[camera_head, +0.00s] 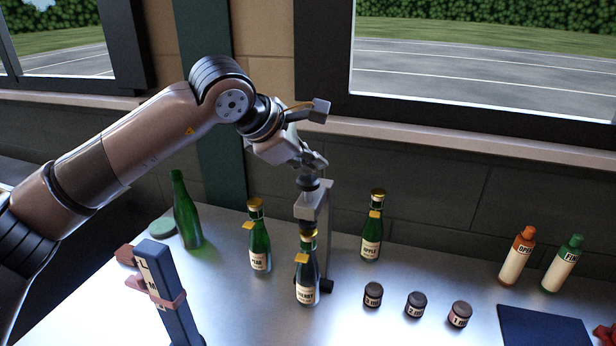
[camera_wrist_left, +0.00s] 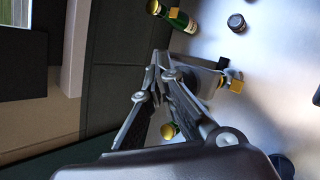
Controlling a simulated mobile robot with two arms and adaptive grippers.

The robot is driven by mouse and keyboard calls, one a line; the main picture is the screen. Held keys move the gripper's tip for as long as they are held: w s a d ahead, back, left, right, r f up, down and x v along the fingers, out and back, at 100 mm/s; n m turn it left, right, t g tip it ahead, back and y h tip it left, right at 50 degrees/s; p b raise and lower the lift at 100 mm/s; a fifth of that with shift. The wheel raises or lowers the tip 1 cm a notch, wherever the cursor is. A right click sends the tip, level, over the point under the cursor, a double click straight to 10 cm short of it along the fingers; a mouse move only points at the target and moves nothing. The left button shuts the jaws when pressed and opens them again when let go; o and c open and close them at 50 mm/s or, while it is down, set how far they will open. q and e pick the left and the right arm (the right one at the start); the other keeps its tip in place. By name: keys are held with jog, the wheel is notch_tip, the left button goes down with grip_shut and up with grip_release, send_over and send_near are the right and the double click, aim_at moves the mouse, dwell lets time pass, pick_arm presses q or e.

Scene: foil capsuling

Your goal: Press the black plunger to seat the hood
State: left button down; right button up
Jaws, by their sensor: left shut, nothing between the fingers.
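My left gripper (camera_head: 314,164) is shut and empty, pointing down over the press. Its closed fingers also show in the left wrist view (camera_wrist_left: 166,82). The black plunger (camera_head: 308,184) is at the top of the grey press stand (camera_head: 323,212), right below the fingertips. I cannot tell whether they touch it. Under the press head stands a green bottle (camera_head: 307,291) with a pale label and a gold hood (camera_head: 308,236) at its neck. The fingers and press partly hide this area in the left wrist view. My right gripper is not in view.
A capped pear bottle (camera_head: 260,250) stands left of the press, an apple bottle (camera_head: 371,235) right. A plain green bottle (camera_head: 186,215) is farther left. Three small dark jars (camera_head: 415,305) and two labelled bottles (camera_head: 516,257) stand right.

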pick_arm(q)
jog(key=shift+r+p, duration=1.3)
jog(key=shift+r, duration=1.3)
jog(key=shift+f, duration=0.1)
